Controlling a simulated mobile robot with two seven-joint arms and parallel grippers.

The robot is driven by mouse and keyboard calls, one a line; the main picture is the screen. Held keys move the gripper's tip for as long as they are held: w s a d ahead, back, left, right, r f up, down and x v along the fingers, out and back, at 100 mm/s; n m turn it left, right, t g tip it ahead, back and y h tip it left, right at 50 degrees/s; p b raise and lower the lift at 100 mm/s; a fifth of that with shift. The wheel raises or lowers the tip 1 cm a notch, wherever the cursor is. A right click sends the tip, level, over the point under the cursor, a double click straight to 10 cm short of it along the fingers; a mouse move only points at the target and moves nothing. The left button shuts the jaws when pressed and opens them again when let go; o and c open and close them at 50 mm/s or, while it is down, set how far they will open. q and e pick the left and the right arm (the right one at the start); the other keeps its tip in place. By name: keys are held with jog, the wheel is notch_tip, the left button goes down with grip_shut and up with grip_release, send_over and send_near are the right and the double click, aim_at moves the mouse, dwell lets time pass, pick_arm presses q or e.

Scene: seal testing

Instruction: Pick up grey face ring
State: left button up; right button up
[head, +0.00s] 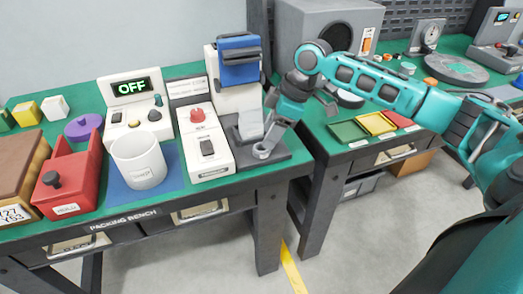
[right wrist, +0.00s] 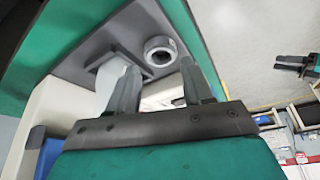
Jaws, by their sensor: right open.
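A small grey ring (head: 262,152) lies on a dark grey base plate (head: 290,157) at the right front of the packing bench. In the right wrist view the grey ring (right wrist: 160,50) shows its round hole and lies beyond my fingertips. My right gripper (head: 267,137) points down just above the ring in the head view. In the right wrist view its two fingers (right wrist: 158,78) are apart, with no ring between them. A small dark and teal shape at that view's right edge may be my left gripper (right wrist: 292,63); its jaws are unclear.
A pale upright block (head: 250,125) stands on the plate close beside the ring. Left of it are a white box with a red knob (head: 198,140), a blue-topped machine (head: 238,75) and a white cup (head: 138,162). A floor gap separates the right bench, which holds coloured trays (head: 375,124).

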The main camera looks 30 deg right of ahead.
jog(key=x, duration=0.4)
jog(key=shift+f+b, duration=0.15)
jog(key=shift+b, duration=0.2)
jog(key=c, duration=0.7)
